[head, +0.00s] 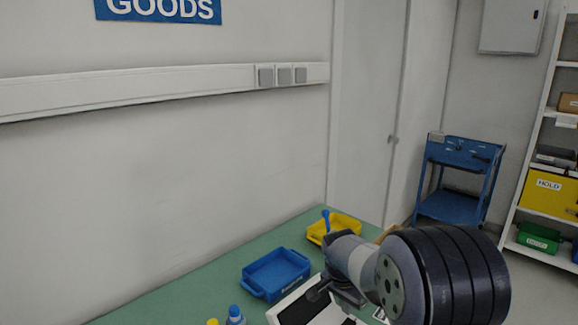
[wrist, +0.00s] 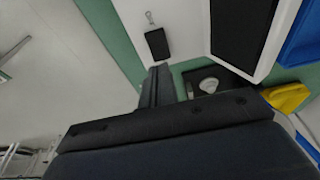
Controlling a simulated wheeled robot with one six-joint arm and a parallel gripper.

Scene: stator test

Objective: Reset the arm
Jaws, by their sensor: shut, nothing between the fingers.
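My arm reaches over the green table from the lower right of the head view. My gripper (head: 318,293) points to the left, close to a white device with a dark panel (head: 300,305). In the wrist view my gripper (wrist: 157,72) shows its fingers together, with nothing between them. The dark panel of the device (wrist: 242,32) lies to the right of the fingertips there. A small black rectangular piece (wrist: 157,44) on a white surface appears just beyond the fingertips. My arm hides part of the table and device in the head view.
A blue tray (head: 275,275) and a yellow tray (head: 340,229) with a blue handle in it stand on the green table (head: 205,288). A blue-capped bottle (head: 235,316) is at the bottom edge. A blue cart (head: 458,180) and shelves (head: 525,150) stand beyond.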

